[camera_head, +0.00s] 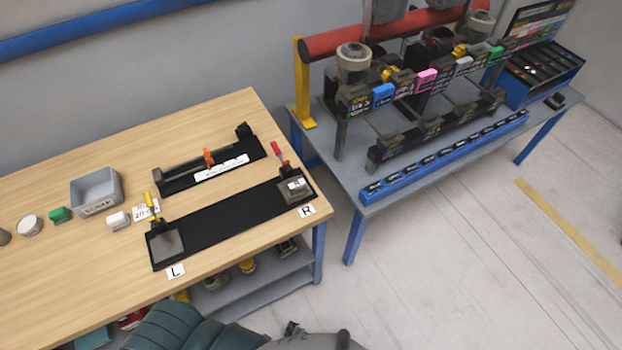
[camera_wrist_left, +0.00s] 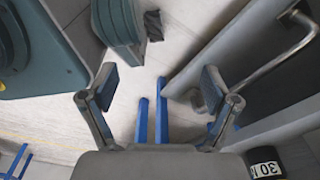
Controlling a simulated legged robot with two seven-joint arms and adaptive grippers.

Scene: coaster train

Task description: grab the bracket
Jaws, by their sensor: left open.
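No part is clearly marked as the bracket. A black fixture (camera_head: 225,221) lies near the front edge of the wooden table, with cards L and R beside it. A flat grey metal piece (camera_head: 168,244) sits at its L end, by a yellow-handled clamp (camera_head: 150,203). A grey metal piece (camera_head: 295,191) with a small label sits at its R end, by a red-handled clamp (camera_head: 279,155). My left gripper (camera_wrist_left: 157,88) is open and empty in the left wrist view, over floor and blue legs, with neither metal piece between its fingers. My right gripper is not in view.
A second black fixture (camera_head: 210,166) with an orange handle lies behind. A grey bench (camera_head: 352,160) with racks stands right, across a narrow gap. The front-left wooden tabletop is clear.

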